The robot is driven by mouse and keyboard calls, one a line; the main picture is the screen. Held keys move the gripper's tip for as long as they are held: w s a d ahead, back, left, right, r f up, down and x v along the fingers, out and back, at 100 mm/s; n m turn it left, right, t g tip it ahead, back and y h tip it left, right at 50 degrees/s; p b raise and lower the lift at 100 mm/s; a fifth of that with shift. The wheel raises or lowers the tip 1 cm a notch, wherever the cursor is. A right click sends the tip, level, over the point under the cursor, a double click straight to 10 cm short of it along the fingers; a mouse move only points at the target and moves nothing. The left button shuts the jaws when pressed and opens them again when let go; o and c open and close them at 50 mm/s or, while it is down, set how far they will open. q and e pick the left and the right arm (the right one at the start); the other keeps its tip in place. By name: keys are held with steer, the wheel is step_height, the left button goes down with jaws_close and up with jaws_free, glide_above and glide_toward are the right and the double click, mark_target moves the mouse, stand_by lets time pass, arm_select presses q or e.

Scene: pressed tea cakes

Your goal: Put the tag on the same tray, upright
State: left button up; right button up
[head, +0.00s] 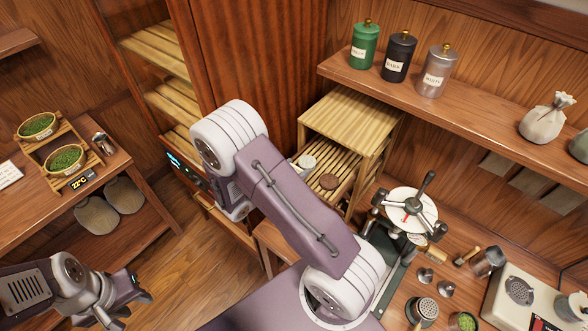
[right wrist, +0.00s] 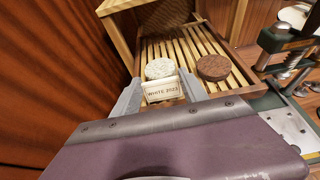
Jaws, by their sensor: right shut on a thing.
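A small cream tag reading "WHITE 2023" (right wrist: 163,89) is between the fingers of my right gripper (right wrist: 161,92) in the right wrist view, its lettering facing the camera. The gripper is shut on it. Just beyond the tag, a pale round tea cake (right wrist: 160,68) lies on the slatted tray (right wrist: 186,48); whether tag and tray touch is unclear. A dark brown cake (right wrist: 213,67) lies to its right. In the head view the tray (head: 334,158) sticks out of a wooden rack, and my arm hides the right gripper. My left gripper (head: 133,311) is open and empty at the lower left.
The bamboo rack top (head: 352,117) overhangs the tray's back. A press (head: 408,212) stands close on the right. A shelf with several canisters (head: 398,58) runs above. A left table holds two leaf baskets (head: 64,160). The floor (head: 165,270) between is clear.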

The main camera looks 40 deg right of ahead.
steer(key=shift+f+b, duration=0.3)
steer(key=shift+f, duration=0.1)
steer(key=o, duration=1.5)
steer(key=b+v, duration=0.2)
steer(key=v, duration=0.7)
steer(key=shift+b, duration=0.4)
